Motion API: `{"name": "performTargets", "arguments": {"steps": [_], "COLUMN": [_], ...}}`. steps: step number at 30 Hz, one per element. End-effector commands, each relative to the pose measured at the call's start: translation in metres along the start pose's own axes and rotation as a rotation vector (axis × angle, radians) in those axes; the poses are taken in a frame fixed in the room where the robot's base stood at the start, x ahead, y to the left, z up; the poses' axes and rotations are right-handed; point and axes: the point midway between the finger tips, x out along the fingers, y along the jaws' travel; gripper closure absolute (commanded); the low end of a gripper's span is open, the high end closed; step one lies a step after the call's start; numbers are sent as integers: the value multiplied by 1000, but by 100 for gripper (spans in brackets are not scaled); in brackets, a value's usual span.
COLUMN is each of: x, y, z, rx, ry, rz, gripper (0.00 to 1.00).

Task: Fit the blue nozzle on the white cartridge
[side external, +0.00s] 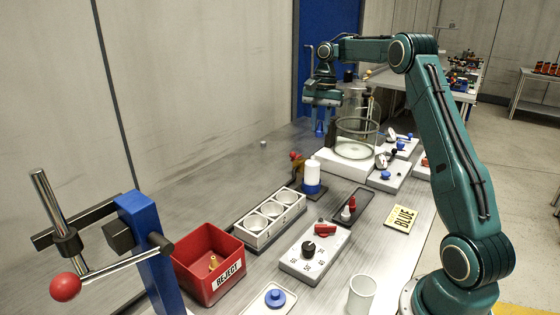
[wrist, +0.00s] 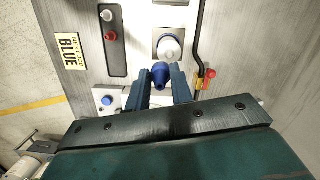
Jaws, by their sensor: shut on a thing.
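My gripper (side external: 323,124) is raised over the table beyond the cartridge in the side view. It also shows in the wrist view (wrist: 161,80), where its fingers are shut on the blue nozzle (wrist: 160,70). The nozzle is hard to pick out in the side view. The white cartridge (side external: 312,174) stands upright with a blue band near its base, apart from my gripper. In the wrist view the cartridge (wrist: 170,48) is seen from above, just beyond the nozzle.
A dark tray (wrist: 112,60) holds a white and a red nozzle beside a BLUE card (side external: 401,219). A glass vessel (side external: 357,110) stands close to my gripper. A three-hole rack (side external: 270,217), a dial box (side external: 315,250) and a red REJECT bin (side external: 207,263) are nearer the camera.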

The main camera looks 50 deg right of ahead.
Motion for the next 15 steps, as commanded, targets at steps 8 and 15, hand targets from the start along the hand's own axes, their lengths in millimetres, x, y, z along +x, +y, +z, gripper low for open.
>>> {"name": "performTargets", "arguments": {"steps": [8, 15], "x": [3, 4], "y": [-16, -16], "z": [1, 1], "rx": [1, 2], "ry": [9, 9], "rz": [7, 7], "gripper": [98, 98]}}
